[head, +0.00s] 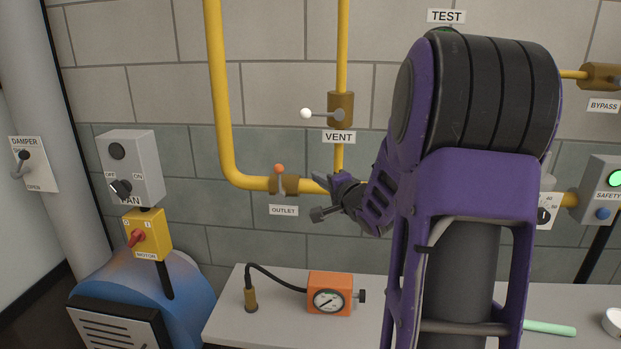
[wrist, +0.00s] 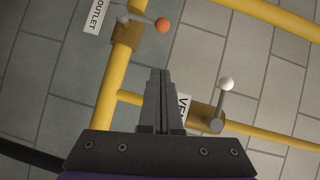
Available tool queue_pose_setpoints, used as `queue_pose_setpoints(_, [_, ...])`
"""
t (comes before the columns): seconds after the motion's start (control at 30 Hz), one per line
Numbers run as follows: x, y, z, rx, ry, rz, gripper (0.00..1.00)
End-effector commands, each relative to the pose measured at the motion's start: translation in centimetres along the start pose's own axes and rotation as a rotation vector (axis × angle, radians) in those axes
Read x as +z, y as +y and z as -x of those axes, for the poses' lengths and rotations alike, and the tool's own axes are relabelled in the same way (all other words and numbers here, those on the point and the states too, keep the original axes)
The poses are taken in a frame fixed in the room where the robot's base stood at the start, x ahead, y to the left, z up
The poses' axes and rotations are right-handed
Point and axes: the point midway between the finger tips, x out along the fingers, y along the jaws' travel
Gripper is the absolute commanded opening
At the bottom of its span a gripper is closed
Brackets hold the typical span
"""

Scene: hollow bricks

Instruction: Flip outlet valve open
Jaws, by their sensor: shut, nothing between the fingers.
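The outlet valve (head: 291,185) is a brass body on a yellow horizontal pipe, above an OUTLET label (head: 283,210). Its lever stands up across the pipe, with an orange knob (head: 279,168) on its end. In the wrist view the valve body (wrist: 127,36) is at the upper left, and the orange knob (wrist: 163,25) lies ahead of the fingertips. My gripper (head: 320,178) is just right of the valve, apart from the lever. In the wrist view my gripper (wrist: 158,72) is shut and empty, its fingers together.
The vent valve (head: 341,108) with a white-knobbed lever (head: 306,114) is above my gripper; it is right of the fingers in the wrist view (wrist: 206,117). Below are a bench (head: 240,330) and an orange gauge box (head: 330,293). A fan switch box (head: 130,165) is left.

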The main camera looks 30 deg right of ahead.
Motion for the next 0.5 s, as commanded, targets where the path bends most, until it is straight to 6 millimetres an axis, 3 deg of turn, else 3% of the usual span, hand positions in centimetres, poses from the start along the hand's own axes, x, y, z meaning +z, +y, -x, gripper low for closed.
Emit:
queue_pose_setpoints(0.37, [0.1, 0.1, -8.1, -0.001, -0.002, 0.001, 0.00])
queue_pose_setpoints(0.5, [1.7, 0.2, -9.8, 0.000, -0.005, 0.001, 0.00])
